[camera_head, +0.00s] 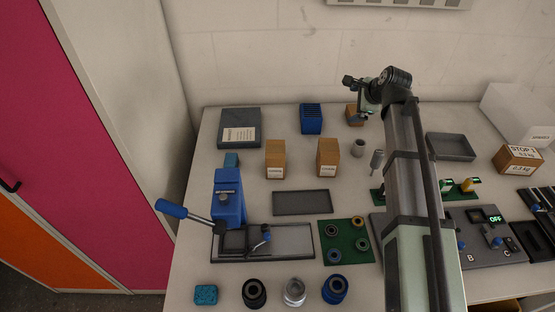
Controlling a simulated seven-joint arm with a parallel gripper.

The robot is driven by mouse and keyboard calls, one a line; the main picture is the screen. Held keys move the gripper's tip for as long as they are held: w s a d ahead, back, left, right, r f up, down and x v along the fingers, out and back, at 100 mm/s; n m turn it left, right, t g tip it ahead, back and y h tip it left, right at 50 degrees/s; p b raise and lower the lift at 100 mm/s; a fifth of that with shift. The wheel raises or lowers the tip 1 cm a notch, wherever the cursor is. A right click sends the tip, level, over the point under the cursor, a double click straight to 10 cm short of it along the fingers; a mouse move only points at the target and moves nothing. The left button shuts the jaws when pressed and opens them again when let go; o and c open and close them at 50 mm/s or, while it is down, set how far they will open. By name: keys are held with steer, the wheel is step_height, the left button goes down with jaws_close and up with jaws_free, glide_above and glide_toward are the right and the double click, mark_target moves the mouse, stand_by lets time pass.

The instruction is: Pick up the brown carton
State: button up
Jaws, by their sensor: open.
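Several brown boxes stand on the table, and I cannot tell by look alone which one is the brown carton. A small brown box (352,120) at the back is partly hidden by my gripper (362,114), which is open and over or beside it; contact cannot be told. Two upright brown boxes with white labels, a left one (276,159) and a right one (328,158), stand mid-table. Another brown box (518,159) with white labels, marked "STOP", sits at the right.
A blue lever press (228,198) is at the left front. A grey tray (451,147) lies right of my arm. A dark flat tray (302,202) lies in the middle.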

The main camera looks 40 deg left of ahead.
steer(key=s+a+f+g+y, duration=0.15)
steer(key=s+a+g, duration=0.45)
steer(key=s, duration=0.7)
steer(key=g+y, duration=0.2)
steer(key=g, duration=0.5)
glide_above(270, 153)
steer(key=w, duration=0.3)
steer(key=shift+w+d+r+h, duration=0.1)
steer(key=shift+d+r+h, duration=0.2)
steer(key=shift+d, duration=0.1)
steer(key=shift+f, duration=2.15)
steer(key=f, duration=0.1)
steer(key=s+a+f, duration=0.1)
steer(key=f, duration=0.1)
steer(key=shift+s+a+f, duration=0.1)
steer(key=shift+a, duration=0.05)
steer(key=shift+s+a+f, duration=0.2)
steer(key=shift+s+a, duration=0.15)
steer(key=shift+a, duration=0.05)
steer(key=c, duration=0.8)
